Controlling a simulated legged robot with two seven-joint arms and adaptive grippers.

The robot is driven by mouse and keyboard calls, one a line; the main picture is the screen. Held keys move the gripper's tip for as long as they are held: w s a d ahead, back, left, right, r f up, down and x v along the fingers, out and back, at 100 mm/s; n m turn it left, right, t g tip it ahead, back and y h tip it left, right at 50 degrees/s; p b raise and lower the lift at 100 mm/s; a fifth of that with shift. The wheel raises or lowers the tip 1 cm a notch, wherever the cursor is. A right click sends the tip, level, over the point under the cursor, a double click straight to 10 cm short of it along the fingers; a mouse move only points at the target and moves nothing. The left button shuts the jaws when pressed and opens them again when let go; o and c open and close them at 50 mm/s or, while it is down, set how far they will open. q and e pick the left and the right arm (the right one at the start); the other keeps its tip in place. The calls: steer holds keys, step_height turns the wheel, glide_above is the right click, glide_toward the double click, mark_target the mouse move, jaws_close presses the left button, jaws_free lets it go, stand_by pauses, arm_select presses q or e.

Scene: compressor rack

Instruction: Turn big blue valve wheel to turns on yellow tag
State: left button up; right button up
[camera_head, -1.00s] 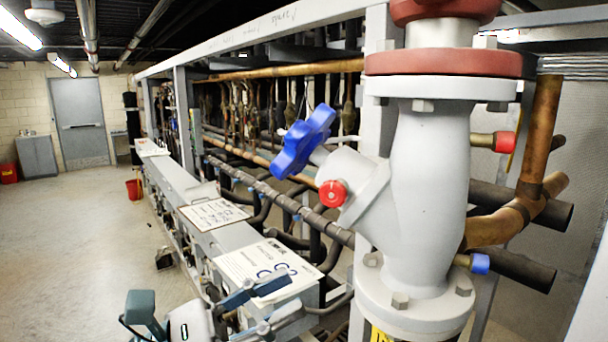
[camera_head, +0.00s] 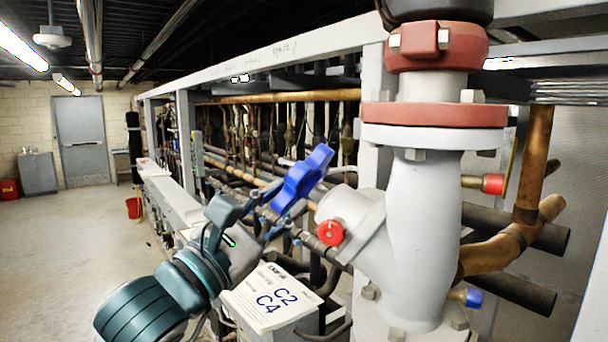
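The big blue valve wheel (camera_head: 304,177) sits on a stem angled up and left from the large grey valve body (camera_head: 418,220). My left gripper (camera_head: 288,202) reaches in from the lower left, and its two blue-grey fingers are spread apart at the wheel's lower left side. The fingertips are close to the wheel's lower edge; I cannot tell whether they touch it. Nothing is visibly held between them. The yellow tag is out of view now. My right gripper is not in view.
A red round cap (camera_head: 331,232) sticks out just below the wheel. Copper pipes (camera_head: 500,250) run right of the valve. Open floor (camera_head: 70,260) lies to the left.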

mark_target(293, 192)
arm_select(q)
steer(key=p+x, duration=0.1)
steer(key=x, duration=0.4)
steer(key=shift+w+d+r, duration=0.1)
steer(key=shift+w+d, duration=0.15)
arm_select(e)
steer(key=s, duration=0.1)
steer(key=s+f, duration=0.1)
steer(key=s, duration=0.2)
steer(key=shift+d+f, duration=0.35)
arm_select(q)
steer(key=shift+a, duration=0.1)
jaws_close()
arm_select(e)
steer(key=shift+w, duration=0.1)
